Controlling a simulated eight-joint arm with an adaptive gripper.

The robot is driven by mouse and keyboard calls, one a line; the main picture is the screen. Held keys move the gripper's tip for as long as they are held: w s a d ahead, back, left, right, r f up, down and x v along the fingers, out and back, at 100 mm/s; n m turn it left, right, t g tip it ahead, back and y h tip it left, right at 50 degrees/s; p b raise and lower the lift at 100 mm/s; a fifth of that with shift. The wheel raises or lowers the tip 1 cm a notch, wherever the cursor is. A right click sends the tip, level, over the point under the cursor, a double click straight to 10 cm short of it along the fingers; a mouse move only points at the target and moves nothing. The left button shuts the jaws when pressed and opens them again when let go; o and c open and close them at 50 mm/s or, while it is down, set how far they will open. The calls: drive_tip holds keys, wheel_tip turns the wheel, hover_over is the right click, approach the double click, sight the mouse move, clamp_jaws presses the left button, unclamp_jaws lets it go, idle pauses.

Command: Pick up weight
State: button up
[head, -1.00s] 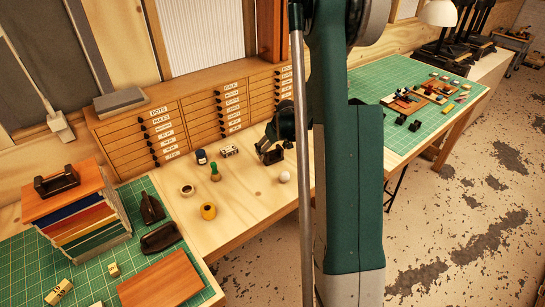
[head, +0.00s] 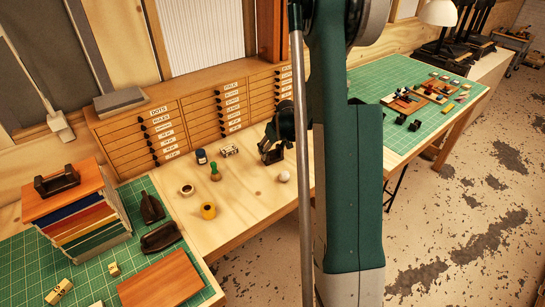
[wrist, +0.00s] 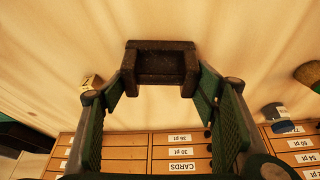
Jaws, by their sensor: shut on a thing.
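The weight is a dark, blocky piece with a recessed face (wrist: 160,66); in the wrist view it sits between the fingertips on the pale wooden bench top. My gripper (wrist: 160,84) has its two green-padded fingers against the sides of the weight, shut on it. In the head view my gripper (head: 271,147) reaches down near the drawer cabinet, and the weight shows as a small dark shape at its fingers. My arm covers part of the bench to the right. I cannot tell whether the weight touches the bench.
A drawer cabinet (head: 190,118) stands behind. A whitish ball (head: 284,177) lies just in front of my gripper.

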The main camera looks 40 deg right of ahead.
drive_tip(key=shift+r, duration=0.1)
drive_tip(key=shift+c, duration=0.5)
wheel_tip(320, 180, up, 10)
drive_tip(key=shift+b, duration=0.3)
idle(0.4)
